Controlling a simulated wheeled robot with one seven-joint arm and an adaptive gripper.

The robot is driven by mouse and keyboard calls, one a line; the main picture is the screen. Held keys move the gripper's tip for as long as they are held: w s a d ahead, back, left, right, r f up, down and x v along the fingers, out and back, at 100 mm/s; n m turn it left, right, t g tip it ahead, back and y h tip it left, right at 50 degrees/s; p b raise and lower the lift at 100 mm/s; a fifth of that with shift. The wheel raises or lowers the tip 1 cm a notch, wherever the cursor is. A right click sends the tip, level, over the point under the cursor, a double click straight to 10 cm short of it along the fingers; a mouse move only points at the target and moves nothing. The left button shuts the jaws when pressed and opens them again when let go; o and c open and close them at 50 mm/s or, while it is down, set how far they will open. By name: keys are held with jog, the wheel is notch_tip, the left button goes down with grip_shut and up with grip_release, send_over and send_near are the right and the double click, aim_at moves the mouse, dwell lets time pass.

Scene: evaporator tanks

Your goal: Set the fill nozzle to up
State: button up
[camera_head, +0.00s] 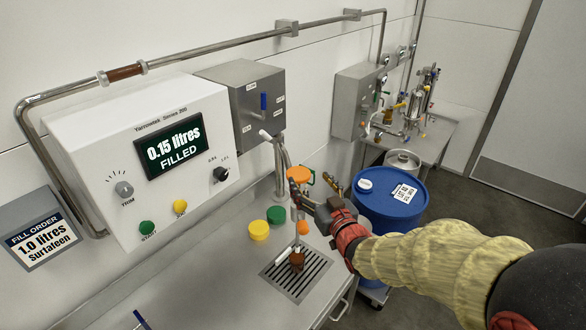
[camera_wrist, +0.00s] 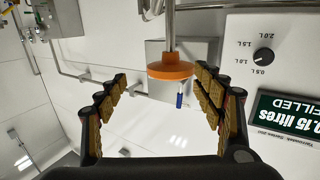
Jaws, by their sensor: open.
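What looks like the fill nozzle is an upright steel rod (camera_wrist: 170,25) with an orange disc (camera_wrist: 171,70). In the head view, the disc (camera_head: 299,174) is high over the bench, and the rod (camera_head: 297,236) runs down to a brown tip (camera_head: 296,259) above the drain grate. My gripper (camera_head: 300,197) is open beside the rod, just below the disc. In the upside-down wrist view, the disc stands between the spread fingers of my gripper (camera_wrist: 160,100). Contact with either finger cannot be told. My gripper hides part of the rod in the head view.
The white filler panel (camera_head: 150,150) reads 0.15 litres filled. A grey box (camera_head: 243,95) with a blue lever (camera_head: 263,101) is on the wall. Yellow (camera_head: 259,230) and green (camera_head: 276,214) caps lie on the bench. A blue drum (camera_head: 390,205) stands to the right.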

aim_at(293, 167)
jog(key=shift+w+a+f+y, duration=0.15)
jog(key=shift+w+a+y, duration=0.15)
jog(key=shift+a, duration=0.2)
jog(key=shift+w+a+f+y, duration=0.15)
jog(key=shift+w+a+y, duration=0.1)
jog(key=shift+a, duration=0.25)
jog(key=x, duration=0.7)
jog(key=shift+w+a+b, duration=0.1)
jog(key=shift+w+b, duration=0.15)
jog(key=shift+b, duration=0.15)
jog(key=c, duration=0.3)
jog(key=shift+r, duration=0.1)
jog(key=c, duration=1.6)
grip_shut()
